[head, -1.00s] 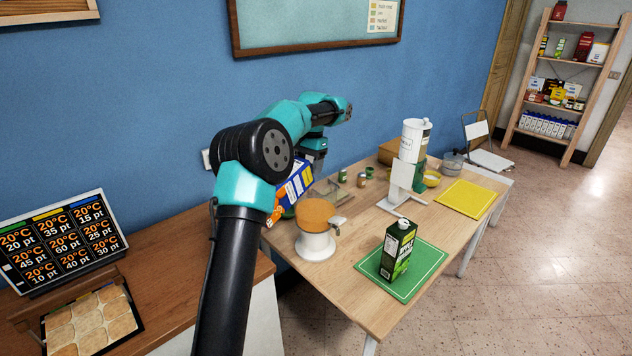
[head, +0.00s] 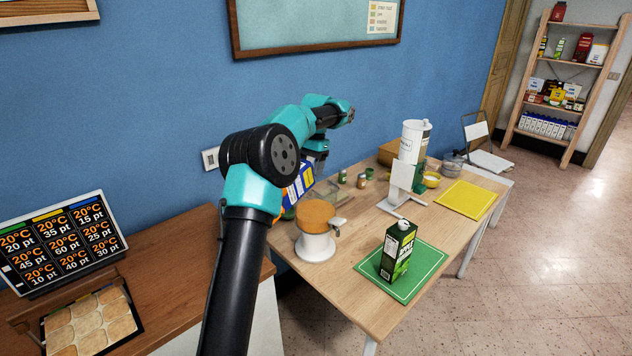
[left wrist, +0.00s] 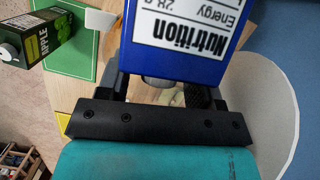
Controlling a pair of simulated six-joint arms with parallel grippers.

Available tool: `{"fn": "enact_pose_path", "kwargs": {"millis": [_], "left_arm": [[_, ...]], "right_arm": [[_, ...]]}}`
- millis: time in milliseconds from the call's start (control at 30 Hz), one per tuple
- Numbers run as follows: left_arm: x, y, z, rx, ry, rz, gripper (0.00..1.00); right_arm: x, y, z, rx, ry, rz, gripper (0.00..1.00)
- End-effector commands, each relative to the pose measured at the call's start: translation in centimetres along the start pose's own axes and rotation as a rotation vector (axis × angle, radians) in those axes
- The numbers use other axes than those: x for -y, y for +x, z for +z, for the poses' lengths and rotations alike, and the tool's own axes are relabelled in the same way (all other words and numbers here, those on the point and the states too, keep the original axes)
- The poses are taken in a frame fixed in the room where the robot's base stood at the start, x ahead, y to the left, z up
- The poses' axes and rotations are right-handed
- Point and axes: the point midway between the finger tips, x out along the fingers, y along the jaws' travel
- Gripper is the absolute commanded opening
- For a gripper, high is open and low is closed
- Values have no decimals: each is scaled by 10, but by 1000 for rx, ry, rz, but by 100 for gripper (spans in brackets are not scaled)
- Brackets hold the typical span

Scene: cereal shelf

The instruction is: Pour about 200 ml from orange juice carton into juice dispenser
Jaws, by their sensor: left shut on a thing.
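My left gripper (head: 318,150) is shut on the orange juice carton (head: 299,186), a blue and white box, beside and behind the dispenser. My arm hides part of the carton. In the left wrist view the carton (left wrist: 180,55), with its upside-down "Nutrition" label, sits between the dark fingers (left wrist: 168,88). The juice dispenser (head: 316,246) has a white base and a round bowl with orange contents, standing at the table's left end. The carton's mouth and any stream are hidden. My right gripper is not in view.
A green apple carton (head: 398,252) stands upright on a green mat (head: 425,262), right of the dispenser. Behind are small jars (head: 362,181), a white dispenser on a stand (head: 413,140) and a yellow mat (head: 466,199). The table's front middle is clear.

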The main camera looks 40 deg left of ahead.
Motion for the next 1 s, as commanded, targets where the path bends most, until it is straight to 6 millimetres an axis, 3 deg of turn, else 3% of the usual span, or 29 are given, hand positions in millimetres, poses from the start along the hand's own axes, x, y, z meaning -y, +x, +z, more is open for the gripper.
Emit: {"fn": "enact_pose_path", "kwargs": {"millis": [1000], "left_arm": [[11,5,2,53,-17,1,0]], "right_arm": [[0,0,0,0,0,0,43]]}}
